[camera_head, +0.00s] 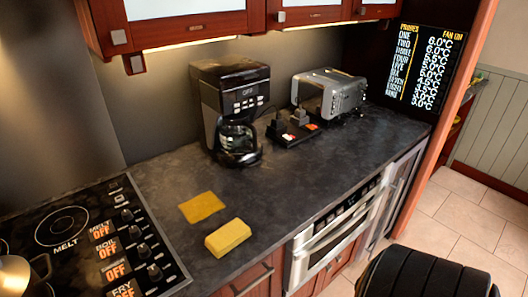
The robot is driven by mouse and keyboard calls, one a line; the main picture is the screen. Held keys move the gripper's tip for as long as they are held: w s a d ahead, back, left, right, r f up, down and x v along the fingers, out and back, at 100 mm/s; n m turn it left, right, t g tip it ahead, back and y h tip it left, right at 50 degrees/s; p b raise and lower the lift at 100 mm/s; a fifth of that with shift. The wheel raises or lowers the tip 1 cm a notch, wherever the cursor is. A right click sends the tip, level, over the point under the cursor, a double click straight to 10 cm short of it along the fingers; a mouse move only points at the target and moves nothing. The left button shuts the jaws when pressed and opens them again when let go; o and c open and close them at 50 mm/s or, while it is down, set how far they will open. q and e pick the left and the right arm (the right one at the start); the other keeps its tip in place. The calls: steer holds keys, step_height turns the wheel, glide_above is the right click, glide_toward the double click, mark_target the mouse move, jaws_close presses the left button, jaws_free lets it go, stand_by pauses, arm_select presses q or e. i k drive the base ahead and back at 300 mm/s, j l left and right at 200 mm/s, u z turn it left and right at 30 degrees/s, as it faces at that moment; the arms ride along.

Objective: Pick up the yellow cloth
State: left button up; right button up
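A flat yellow cloth (201,207) lies on the dark countertop, right of the cooktop and in front of the coffee maker. A thicker yellow block, which looks like a sponge (228,238), lies just in front of it and to its right, nearer the counter's front edge. The cloth lies flat, with nothing on top of it. Neither of my grippers is in view.
A black coffee maker (233,113) and a silver toaster (330,93) stand at the back. A cooktop (95,245) with a metal pot (14,272) is at the left. Red cabinets (175,20) hang above. A dark ridged object (428,273) is at the lower right.

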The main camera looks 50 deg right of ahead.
mark_target(227, 238)
steer(key=z, duration=1.15)
steer(key=k+l+u, duration=0.15)
steer(key=l+u, duration=0.25)
steer(key=j, duration=0.1)
